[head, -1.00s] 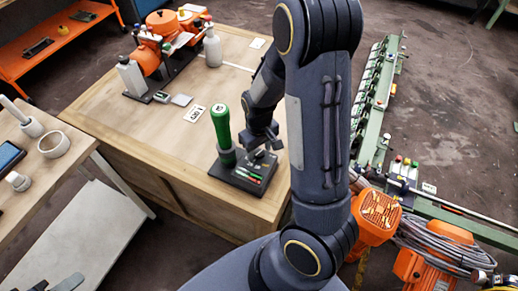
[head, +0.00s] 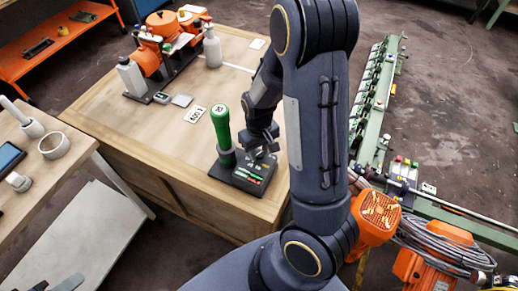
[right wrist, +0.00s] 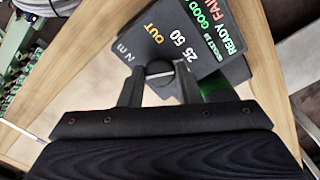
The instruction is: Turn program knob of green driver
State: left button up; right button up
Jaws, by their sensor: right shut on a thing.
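The green driver (head: 221,128) stands upright in the left part of its black base (head: 222,170). A dark panel (head: 250,176) with coloured lettering slopes up beside it. In the right wrist view the panel (right wrist: 201,38) reads OUT, 25, 50, READY, FAIL and GOOD. My right gripper (head: 264,149) reaches down over the panel's back right part. Its fingers are shut on the small dark program knob (right wrist: 158,70), one on each side. The knob's pointer and setting cannot be made out. My left gripper does not show.
The wooden table (head: 150,118) is clear around the base, which sits near its front edge. Orange equipment (head: 160,30) and bottles stand at the back.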

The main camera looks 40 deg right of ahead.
aim_at(259, 154)
jog(key=m+p, duration=0.1)
jog(key=m, duration=0.5)
jog(key=shift+m+p, duration=0.3)
dwell(0.4)
jog(key=o, duration=1)
jog(key=shift+c, duration=0.2)
notch_tip(259, 154, up, 8)
jog(key=shift+f+p, duration=0.1)
jog(key=shift+p, duration=0.5)
